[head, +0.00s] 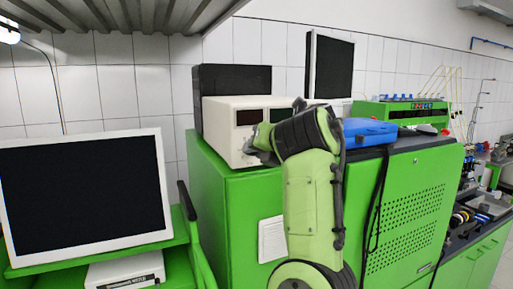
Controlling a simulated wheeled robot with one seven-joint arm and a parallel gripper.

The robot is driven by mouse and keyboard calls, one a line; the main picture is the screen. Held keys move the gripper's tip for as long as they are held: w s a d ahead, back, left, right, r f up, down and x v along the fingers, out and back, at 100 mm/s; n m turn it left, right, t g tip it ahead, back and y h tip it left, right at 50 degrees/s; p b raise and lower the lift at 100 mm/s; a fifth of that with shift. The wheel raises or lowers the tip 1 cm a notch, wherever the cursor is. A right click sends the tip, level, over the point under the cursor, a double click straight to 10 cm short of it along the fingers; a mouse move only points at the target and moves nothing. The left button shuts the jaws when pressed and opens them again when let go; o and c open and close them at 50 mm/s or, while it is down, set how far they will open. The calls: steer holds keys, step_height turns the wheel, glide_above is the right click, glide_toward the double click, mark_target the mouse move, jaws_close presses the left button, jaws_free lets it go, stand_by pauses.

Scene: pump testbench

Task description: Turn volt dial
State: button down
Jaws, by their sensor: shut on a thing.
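The white power supply box (217,138) stands on top of the green cabinet, with dark display windows across its front. My arm reaches up from below and bends left at its top. My gripper (257,151) is at the lower front face of the box, small and partly hidden by my own wrist. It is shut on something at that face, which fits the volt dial. The dial itself is hidden behind my gripper and wrist, so its angle cannot be told. The displays are too dark to read.
The green cabinet (229,195) fills the middle. A blue case (366,132) lies on it right of my arm, with a black cable hanging down. A monitor (83,196) stands at left. A green test unit (405,111) is behind at right.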

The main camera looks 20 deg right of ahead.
steer(key=shift+f, duration=0.15)
steer(key=c, duration=0.9)
jaws_free()
steer(key=v, duration=1.5)
steer(key=shift+s, duration=0.3)
steer(key=shift+d, duration=0.15)
